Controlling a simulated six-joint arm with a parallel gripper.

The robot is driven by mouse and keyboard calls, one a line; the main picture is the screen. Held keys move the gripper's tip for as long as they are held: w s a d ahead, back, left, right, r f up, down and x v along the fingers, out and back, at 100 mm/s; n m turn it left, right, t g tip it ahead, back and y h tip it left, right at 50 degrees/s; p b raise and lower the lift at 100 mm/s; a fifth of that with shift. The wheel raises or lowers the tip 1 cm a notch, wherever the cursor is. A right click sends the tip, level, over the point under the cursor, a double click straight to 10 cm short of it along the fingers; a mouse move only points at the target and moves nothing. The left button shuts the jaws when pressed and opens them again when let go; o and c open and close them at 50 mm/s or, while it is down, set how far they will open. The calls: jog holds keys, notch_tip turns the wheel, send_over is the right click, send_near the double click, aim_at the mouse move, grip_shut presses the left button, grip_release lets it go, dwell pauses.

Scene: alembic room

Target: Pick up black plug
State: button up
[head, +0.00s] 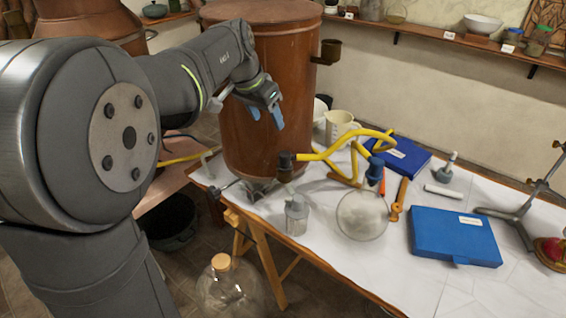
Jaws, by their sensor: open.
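My gripper (266,115) hangs in front of the copper vessel, with its blue fingertips apart and nothing visible between them. A dark brown-black plug (286,163) sits at the end of the yellow tube, above a small glass bottle (297,216), lower right of my gripper in the picture. Whether it is seated in the bottle is hard to tell. A second dark, bluish plug (375,172) is at the neck of the round flask (362,214). I cannot tell for certain which one is the black plug. My gripper appears apart from both.
The copper vessel (270,70) stands close behind my gripper. The yellow tube (340,150) arches over the table (390,270). A beaker (340,127), blue boxes (453,236) and a metal stand (520,212) are around. A corked glass jar (222,290) stands below the table edge.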

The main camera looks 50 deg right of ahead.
aim_at(282, 155)
jog(key=shift+m, duration=0.4)
jog(key=x, duration=1.2)
jog(key=shift+w+d+f, duration=0.1)
jog(key=shift+w+f, duration=0.1)
jog(key=shift+f, duration=0.2)
jog(key=x, duration=0.5)
jog(key=shift+s+f, duration=0.1)
jog(key=c, duration=1.1)
